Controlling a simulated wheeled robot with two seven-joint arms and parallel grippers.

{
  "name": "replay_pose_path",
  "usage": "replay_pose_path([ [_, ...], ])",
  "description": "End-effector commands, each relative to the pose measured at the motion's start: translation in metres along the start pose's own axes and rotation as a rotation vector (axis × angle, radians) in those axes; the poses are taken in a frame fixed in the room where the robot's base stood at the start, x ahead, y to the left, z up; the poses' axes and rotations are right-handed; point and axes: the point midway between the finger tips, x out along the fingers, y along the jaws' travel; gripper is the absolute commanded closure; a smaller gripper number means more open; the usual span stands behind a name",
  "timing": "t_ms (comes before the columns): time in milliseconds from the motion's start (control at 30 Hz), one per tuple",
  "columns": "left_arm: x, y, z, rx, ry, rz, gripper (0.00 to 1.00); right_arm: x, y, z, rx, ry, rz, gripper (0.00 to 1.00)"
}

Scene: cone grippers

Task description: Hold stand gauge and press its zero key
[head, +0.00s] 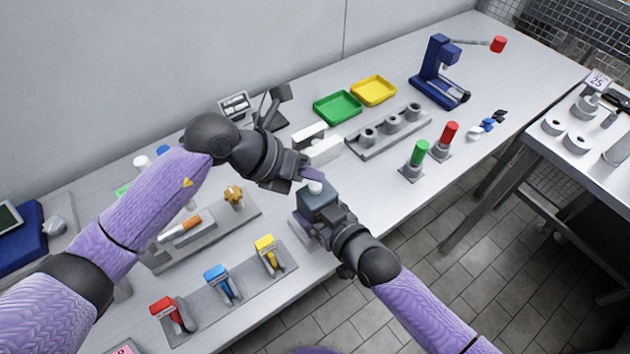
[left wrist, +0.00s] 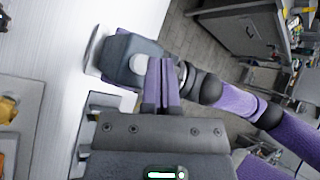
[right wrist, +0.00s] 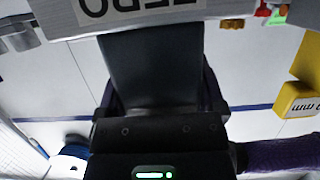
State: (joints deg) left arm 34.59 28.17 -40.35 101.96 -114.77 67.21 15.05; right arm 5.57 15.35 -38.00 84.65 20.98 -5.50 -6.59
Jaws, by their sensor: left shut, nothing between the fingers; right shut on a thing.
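The stand gauge (head: 318,198) is a dark blue-grey block near the table's front edge, with a round white key (head: 315,187) on top. It also shows in the left wrist view (left wrist: 122,50), with the white key (left wrist: 138,64). My right gripper (head: 329,215) is shut on the gauge body from the front; the right wrist view shows the body (right wrist: 150,65) between the fingers. An upside-down ZERO label (right wrist: 135,6) shows beyond it. My left gripper (head: 308,173) is shut and empty, its purple fingertips (left wrist: 160,68) close to the key. I cannot tell whether they touch it.
Red, blue and yellow clamp-like tools (head: 219,284) stand on a grey strip at the front left. A grey board with a brass knob (head: 233,195) lies behind. Green (head: 337,107) and yellow (head: 373,90) trays lie at the back. Green (head: 419,153) and red (head: 449,134) cylinders stand right.

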Motion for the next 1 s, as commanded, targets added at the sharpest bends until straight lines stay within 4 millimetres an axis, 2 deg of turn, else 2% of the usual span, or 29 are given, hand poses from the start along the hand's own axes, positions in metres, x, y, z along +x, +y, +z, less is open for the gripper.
replay_pose_path([
  [1000, 0.0058, 0.0044, -0.0045, 0.0, 0.0, 0.0, 1.0, 0.0, -0.0001, 0.0004, 0.0, -0.001, 0.0, 0.87],
])
